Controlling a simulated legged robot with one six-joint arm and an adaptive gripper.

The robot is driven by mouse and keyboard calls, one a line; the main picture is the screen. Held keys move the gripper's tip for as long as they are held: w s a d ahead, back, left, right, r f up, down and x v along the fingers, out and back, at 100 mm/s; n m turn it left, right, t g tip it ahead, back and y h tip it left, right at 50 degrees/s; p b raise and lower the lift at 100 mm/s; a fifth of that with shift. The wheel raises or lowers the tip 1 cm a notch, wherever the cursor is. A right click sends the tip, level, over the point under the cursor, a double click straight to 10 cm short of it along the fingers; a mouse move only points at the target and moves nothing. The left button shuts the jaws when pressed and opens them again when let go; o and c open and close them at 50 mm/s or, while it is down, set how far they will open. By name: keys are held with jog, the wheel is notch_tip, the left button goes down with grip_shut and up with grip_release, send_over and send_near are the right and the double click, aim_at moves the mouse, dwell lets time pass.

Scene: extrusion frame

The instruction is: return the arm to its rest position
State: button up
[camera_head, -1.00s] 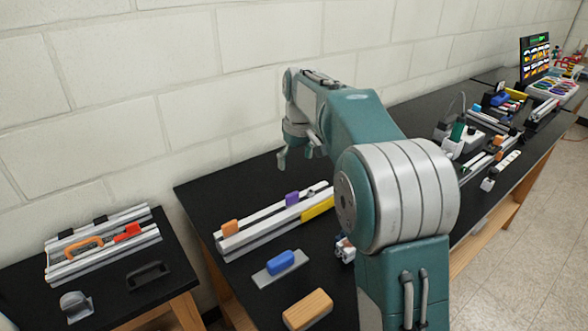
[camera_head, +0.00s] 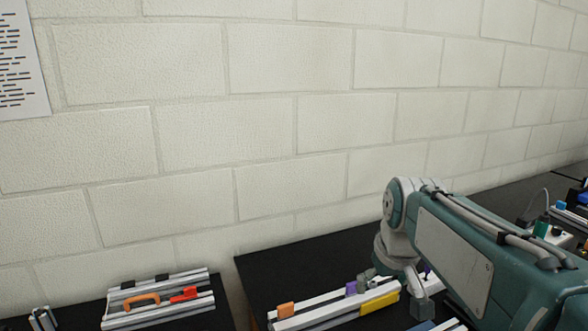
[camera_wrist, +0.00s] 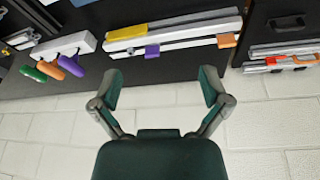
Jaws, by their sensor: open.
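My arm shows at the lower right of the head view, its teal and grey links reaching over the black table. My gripper (camera_head: 396,288) hangs downward at the arm's end, in front of the extrusion rails on that table. In the wrist view my gripper (camera_wrist: 162,88) has its two teal fingers spread wide apart with nothing between them. The black table's edge and the pale wall lie behind the fingers there.
Extrusion rails with orange, purple and yellow parts (camera_head: 335,308) lie on the black table. A smaller table at left holds rails with an orange handle (camera_head: 142,301). Coloured handles (camera_wrist: 50,70) show in the wrist view. A block wall (camera_head: 250,130) stands behind.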

jog(key=s+f+m+t, duration=0.1)
jog(key=s+f, duration=0.2)
jog(key=s, duration=0.5)
jog(key=s+f+m+t, duration=0.1)
jog(key=s+f, duration=0.2)
jog(key=s, duration=0.5)
jog(key=shift+s+f, duration=0.15)
jog(key=shift+s, duration=0.1)
